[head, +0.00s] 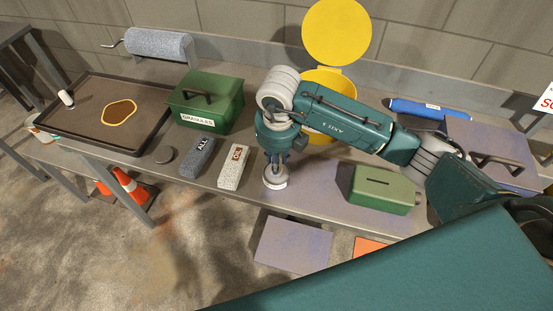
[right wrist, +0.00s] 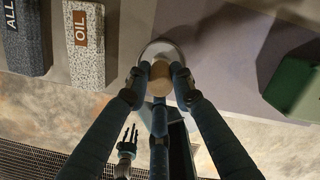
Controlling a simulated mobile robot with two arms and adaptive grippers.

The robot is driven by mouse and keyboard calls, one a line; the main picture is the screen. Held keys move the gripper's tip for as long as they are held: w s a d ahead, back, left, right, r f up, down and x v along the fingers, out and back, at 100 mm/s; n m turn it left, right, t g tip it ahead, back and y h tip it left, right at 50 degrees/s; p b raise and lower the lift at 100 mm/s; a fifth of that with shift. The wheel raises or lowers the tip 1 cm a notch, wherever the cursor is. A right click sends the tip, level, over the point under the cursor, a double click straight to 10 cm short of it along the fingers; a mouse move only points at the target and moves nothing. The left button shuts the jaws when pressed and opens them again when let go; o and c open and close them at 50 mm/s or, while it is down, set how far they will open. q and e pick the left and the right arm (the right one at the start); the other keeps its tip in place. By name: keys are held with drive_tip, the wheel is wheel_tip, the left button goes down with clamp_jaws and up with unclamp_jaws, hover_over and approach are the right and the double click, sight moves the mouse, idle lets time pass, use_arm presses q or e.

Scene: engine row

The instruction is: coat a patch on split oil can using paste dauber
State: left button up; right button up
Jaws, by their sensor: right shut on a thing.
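The green can (head: 383,190) lies on the right part of the bench, with a dark slit on its upper face. Its dark green side also shows at the right edge of the right wrist view (right wrist: 292,85). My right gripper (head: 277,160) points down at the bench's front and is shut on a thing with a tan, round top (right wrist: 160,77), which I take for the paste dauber. A pale round base (head: 275,180) shows below the fingers; whether it touches the bench is unclear. A teal hand with dark fingers, apparently my left gripper (right wrist: 129,138), shows low in the wrist view.
A black tray (head: 85,137) with an orange-rimmed puddle stands at left. A green box (head: 213,112), the ALL block (head: 197,157) and the OIL block (head: 234,167) stand left of my gripper. A yellow bin (head: 345,85) with raised lid is behind my arm. A blue roll (head: 415,108) lies behind the can.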

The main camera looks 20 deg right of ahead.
drive_tip(key=shift+f, duration=0.1)
idle(0.4)
drive_tip(key=shift+r+p, duration=0.75)
drive_tip(key=shift+r, duration=0.4)
drive_tip(key=shift+r+p, duration=1.25)
drive_tip(key=shift+r, duration=1.15)
